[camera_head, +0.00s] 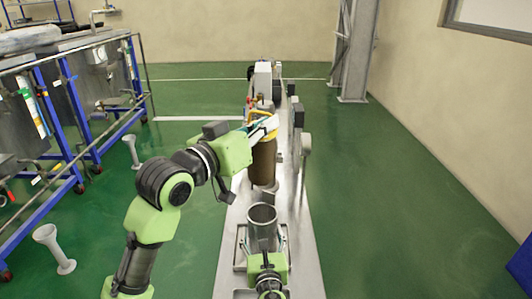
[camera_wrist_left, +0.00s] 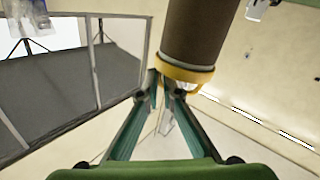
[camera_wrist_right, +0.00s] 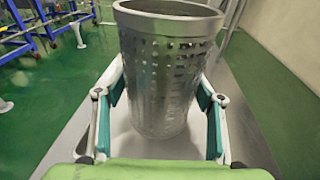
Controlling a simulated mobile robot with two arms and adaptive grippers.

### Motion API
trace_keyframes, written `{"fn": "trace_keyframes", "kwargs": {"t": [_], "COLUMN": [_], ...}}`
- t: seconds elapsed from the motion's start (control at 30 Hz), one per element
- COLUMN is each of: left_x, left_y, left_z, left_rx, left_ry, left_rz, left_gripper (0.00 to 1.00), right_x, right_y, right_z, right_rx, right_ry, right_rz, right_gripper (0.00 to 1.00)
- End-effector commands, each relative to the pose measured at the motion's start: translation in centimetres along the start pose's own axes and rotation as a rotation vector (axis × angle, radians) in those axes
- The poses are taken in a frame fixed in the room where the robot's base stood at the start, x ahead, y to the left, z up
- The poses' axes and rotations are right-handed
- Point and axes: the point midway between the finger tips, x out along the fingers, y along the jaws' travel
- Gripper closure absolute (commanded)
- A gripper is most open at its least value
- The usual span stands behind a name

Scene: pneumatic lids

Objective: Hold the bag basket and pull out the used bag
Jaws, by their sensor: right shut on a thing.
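The used bag (camera_head: 264,158) is a brown cylinder with a yellow ring at its top. In the head view it hangs upright, with its lower end just above the basket in the picture. My left gripper (camera_head: 262,127) is shut on the ring; the bag also shows in the left wrist view (camera_wrist_left: 198,30). The bag basket (camera_head: 262,218) is an upright grey metal cylinder, open at the top. The right wrist view shows its perforated wall (camera_wrist_right: 165,75). My right gripper (camera_wrist_right: 161,88) has a finger on each side of the basket and is shut on it.
A long narrow metal bench (camera_head: 232,245) runs away from me under the basket, with equipment along its far part. Blue-framed carts (camera_head: 70,130) stand at the left. A grey column (camera_head: 356,50) stands at the back right. Green floor (camera_head: 400,220) is clear at the right.

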Motion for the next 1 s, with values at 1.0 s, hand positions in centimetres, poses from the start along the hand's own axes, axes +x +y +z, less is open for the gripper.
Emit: {"fn": "trace_keyframes", "kwargs": {"t": [1.0], "left_x": [0.0], "left_y": [0.8], "left_z": [-3.1], "left_rx": [0.001], "left_ry": [0.007], "left_rz": [0.003], "left_gripper": [1.0], "right_x": [-0.1], "right_y": [-0.1], "right_z": [-0.2], "right_rx": [-0.001], "right_ry": [0.004], "right_rz": [-0.001], "right_gripper": [0.18]}}
